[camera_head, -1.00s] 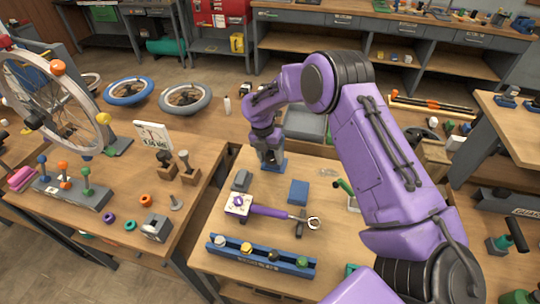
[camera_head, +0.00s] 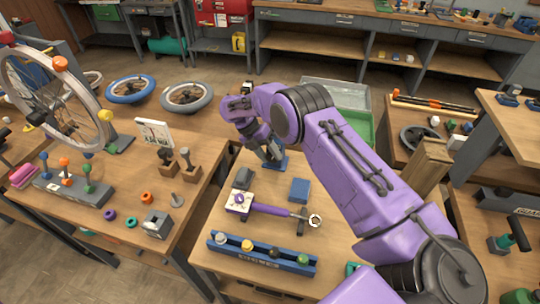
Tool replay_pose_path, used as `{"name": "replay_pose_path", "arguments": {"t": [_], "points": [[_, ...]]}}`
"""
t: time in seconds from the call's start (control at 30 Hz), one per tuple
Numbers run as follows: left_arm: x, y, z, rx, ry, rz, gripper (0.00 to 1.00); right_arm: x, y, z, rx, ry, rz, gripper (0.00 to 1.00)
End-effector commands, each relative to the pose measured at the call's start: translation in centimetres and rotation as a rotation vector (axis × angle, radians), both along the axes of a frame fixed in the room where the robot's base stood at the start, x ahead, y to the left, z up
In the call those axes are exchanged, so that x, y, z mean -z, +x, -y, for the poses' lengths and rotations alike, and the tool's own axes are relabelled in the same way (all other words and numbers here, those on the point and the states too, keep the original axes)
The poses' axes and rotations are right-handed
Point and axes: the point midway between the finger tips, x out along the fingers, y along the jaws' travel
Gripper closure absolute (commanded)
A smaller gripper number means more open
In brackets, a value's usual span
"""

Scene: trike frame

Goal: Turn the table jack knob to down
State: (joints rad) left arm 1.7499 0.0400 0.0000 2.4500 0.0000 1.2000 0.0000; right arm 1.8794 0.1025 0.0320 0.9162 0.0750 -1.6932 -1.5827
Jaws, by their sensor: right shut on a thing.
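My right gripper (camera_head: 270,153) reaches down at the far edge of the middle workbench (camera_head: 275,224). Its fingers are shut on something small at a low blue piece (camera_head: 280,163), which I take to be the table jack. The gripper and wrist cover the knob, so its shape and setting cannot be seen. The purple right arm comes in from the lower right and crosses the bench. My left gripper is not in view.
Nearer on the bench are a blue block (camera_head: 300,190), a purple-handled tool (camera_head: 270,209) and a blue rack (camera_head: 262,253) with several colored knobs. The left bench holds a spoked wheel (camera_head: 55,100) and small parts.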

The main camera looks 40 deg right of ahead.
Motion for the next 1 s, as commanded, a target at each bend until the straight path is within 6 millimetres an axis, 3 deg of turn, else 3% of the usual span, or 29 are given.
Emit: {"name": "replay_pose_path", "arguments": {"t": [0.03,0.4,0.97,1.0], "points": [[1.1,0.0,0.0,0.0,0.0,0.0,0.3,1.1,-0.1,-0.1,0.0,-0.019,-0.032,0.82],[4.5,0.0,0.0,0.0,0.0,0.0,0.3,1.1,0.1,-0.3,0.0,-0.135,-0.168,0.82],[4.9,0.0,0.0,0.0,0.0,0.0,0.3,0.6,0.1,-0.2,0.001,-0.156,-0.195,0.82],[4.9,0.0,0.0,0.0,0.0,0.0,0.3,0.6,0.1,-0.3,0.001,-0.156,-0.195,0.45]]}}
